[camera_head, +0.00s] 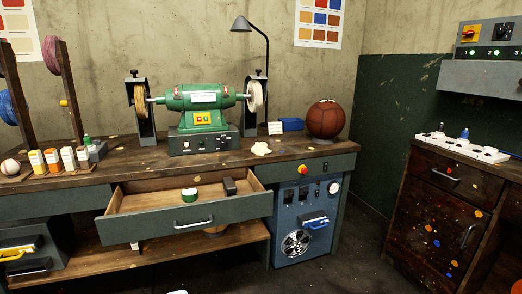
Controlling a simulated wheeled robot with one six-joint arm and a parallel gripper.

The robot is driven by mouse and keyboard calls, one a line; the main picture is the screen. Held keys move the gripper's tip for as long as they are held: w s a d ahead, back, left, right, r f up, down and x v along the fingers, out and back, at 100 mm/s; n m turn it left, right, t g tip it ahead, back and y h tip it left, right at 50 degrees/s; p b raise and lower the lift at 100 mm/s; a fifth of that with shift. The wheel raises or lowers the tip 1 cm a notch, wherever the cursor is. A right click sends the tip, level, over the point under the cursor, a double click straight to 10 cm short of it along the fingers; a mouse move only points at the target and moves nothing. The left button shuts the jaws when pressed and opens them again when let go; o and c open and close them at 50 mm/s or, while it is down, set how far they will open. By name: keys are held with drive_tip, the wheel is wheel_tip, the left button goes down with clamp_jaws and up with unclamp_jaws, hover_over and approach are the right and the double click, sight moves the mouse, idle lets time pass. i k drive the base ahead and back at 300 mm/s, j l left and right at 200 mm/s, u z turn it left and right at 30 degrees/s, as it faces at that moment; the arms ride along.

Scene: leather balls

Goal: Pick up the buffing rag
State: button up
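An open drawer (185,224) juts out below the bench, holding a green-and-white round tin (189,194) and a dark block (229,186). A blue box (290,124) and small white card stand behind the rag. A stained cabinet (440,212) stands right, with open floor between.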

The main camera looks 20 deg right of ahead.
sight(261, 148)
drive_tip(key=i+l, duration=0.2)
drive_tip(key=i, duration=0.3)
drive_tip(key=i+l, duration=0.15)
drive_tip(key=i, duration=0.3)
drive_tip(key=i+l, duration=0.2)
drive_tip(key=i, duration=0.3)
drive_tip(key=i+l, duration=0.2)
drive_tip(key=i, duration=0.25)
drive_tip(key=i+l, duration=0.15)
drive_tip(key=i, duration=0.35)
